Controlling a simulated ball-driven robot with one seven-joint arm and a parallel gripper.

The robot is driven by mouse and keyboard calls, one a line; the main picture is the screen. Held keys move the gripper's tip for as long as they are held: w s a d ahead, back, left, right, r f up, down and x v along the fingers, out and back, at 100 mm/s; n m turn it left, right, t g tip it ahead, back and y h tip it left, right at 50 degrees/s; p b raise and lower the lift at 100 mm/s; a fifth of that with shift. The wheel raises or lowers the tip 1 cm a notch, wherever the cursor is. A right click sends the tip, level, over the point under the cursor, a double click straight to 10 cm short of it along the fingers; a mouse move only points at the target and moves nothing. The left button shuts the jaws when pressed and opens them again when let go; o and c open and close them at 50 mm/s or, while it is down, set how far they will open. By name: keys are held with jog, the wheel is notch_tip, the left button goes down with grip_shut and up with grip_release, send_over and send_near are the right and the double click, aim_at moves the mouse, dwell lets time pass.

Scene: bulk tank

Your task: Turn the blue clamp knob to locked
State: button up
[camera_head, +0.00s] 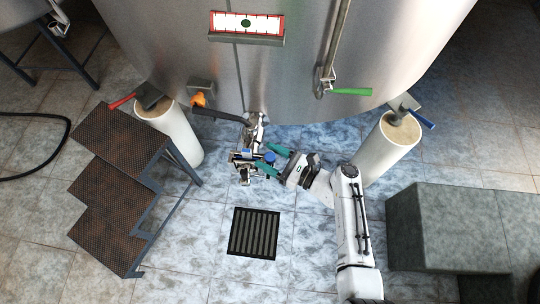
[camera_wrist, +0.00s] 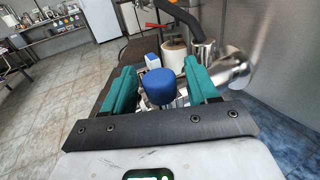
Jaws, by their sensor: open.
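The blue clamp knob (camera_head: 270,157) sits on a metal fitting (camera_head: 246,158) below the tank's outlet. In the wrist view the knob (camera_wrist: 160,86) is a round blue cap, and a second small blue and white part (camera_wrist: 153,61) shows just behind it. My gripper (camera_head: 272,159) has teal fingers. It is open, with one finger on each side of the knob in the wrist view (camera_wrist: 161,84). The knob appears between or just beyond the fingertips; I cannot tell whether they touch it. The lower part of the fitting is partly hidden behind the gripper.
The steel tank (camera_head: 300,60) rises behind the fitting, with an orange-knobbed lever (camera_head: 199,99) and a green-handled valve (camera_head: 350,91). Rusty steps (camera_head: 120,140) stand at left, a grey block (camera_head: 445,225) at right. A floor drain (camera_head: 253,233) lies in front on open tiles.

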jog(key=c, duration=0.9)
jog(key=shift+c, duration=0.2)
